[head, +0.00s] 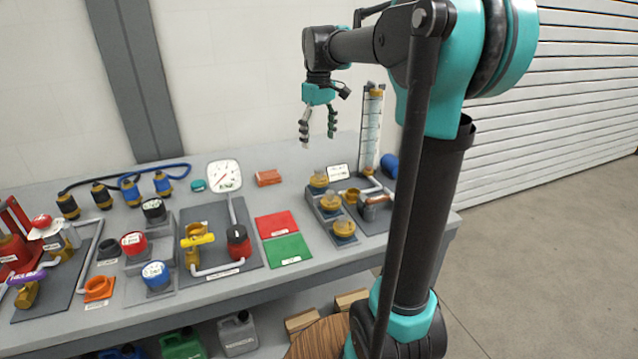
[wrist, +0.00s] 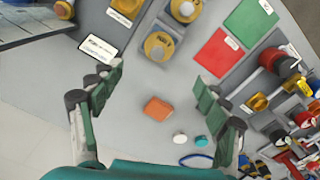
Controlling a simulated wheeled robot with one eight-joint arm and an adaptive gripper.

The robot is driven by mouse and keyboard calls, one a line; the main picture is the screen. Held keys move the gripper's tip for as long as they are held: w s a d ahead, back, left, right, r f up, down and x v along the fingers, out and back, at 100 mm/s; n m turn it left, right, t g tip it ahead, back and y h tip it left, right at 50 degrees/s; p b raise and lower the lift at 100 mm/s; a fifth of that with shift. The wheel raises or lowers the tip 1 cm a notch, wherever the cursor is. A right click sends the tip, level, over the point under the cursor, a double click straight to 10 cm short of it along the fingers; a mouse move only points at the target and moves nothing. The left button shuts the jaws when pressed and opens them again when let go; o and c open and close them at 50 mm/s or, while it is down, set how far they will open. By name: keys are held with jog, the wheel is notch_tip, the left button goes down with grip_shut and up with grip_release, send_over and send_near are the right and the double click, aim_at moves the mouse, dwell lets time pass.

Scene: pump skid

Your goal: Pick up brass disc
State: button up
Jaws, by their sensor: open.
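Three brass-coloured round pieces sit on grey square blocks on the right part of the bench: a far one (head: 319,181), a middle one (head: 330,202) and a near one (head: 344,229). I cannot tell which is the brass disc. In the wrist view, one (wrist: 158,46) shows ahead of the fingers, with another (wrist: 185,9) and a third (wrist: 126,5) at the top edge. My gripper (head: 317,137) hangs open and empty above the back of the bench.
A red mat (head: 276,224) and a green mat (head: 287,250) lie left of the blocks. A tall clear tube (head: 372,125) stands behind. An orange block (head: 268,178), a round gauge (head: 224,175) and a white label card (head: 338,170) are nearby. Valves and fittings crowd the left.

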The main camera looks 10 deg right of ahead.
aim_at(319, 171)
notch_tip(319, 171, down, 13)
jog(key=shift+r, duration=0.2)
dwell(0.4)
jog(key=shift+c, duration=0.3)
jog(key=shift+d, duration=0.1)
jog(key=c, duration=1.3)
jog(key=shift+w+r, duration=0.1)
notch_tip(319, 171, up, 20)
